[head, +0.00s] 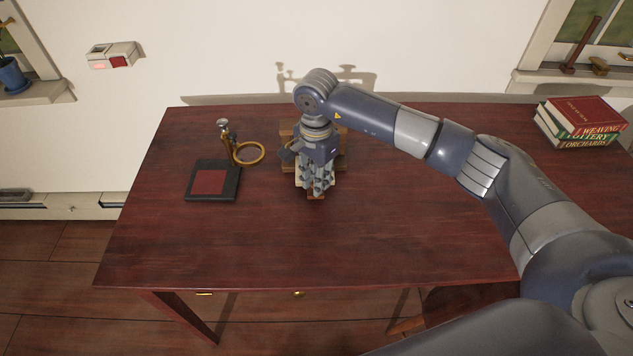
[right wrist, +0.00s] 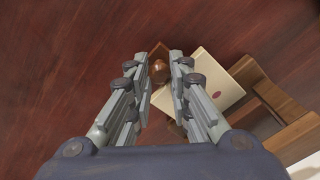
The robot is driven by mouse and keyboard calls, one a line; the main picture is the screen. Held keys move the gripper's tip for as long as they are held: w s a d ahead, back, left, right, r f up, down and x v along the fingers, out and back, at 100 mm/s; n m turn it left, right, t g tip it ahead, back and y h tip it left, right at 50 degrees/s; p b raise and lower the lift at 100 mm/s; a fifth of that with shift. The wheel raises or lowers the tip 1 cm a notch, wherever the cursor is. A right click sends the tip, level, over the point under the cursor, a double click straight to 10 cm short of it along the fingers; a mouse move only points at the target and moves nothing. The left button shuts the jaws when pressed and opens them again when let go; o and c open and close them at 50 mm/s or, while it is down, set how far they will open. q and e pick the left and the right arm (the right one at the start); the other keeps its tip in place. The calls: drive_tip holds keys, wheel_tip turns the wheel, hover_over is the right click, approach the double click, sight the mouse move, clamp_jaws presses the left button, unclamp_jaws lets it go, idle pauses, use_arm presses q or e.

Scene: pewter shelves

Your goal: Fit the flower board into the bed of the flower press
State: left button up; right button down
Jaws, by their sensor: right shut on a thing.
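The flower board (right wrist: 205,65) is a cream plate with a pink mark, with a brown wooden tab and round knob (right wrist: 160,70) at one end. My right gripper (right wrist: 161,78) points down with its fingers on either side of the knob, shut on it. In the head view the right gripper (head: 318,188) hides most of the board, which lies at or in a wooden stand (head: 287,133). What seems to be the flower press (head: 210,181), a black base with a dark red bed, sits to the left, its bed empty. My left gripper is not in view.
Stacked books (head: 580,120) lie at the table's far right. The front of the dark red table (head: 250,245) is clear. A wall is behind.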

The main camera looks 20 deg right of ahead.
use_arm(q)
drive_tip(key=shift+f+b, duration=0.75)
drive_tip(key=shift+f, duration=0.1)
use_arm(e)
drive_tip(key=shift+w+d, duration=0.25)
drive_tip(key=shift+w, duration=0.75)
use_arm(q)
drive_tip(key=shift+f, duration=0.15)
use_arm(e)
drive_tip(key=shift+w, duration=0.25)
drive_tip(key=shift+w+d+b, duration=0.25)
drive_tip(key=shift+w+b, duration=0.35)
drive_tip(key=shift+w+d+b, duration=0.2)
drive_tip(key=shift+w+b, duration=0.35)
drive_tip(key=shift+w, duration=0.2)
drive_tip(key=shift+w+d+b, duration=0.2)
drive_tip(key=shift+w+b, duration=0.35)
drive_tip(key=shift+w, duration=0.15)
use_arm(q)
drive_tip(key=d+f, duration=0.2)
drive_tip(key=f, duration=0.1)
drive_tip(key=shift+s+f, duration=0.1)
use_arm(e)
drive_tip(key=shift+w, duration=0.1)
drive_tip(key=shift+w, duration=0.1)
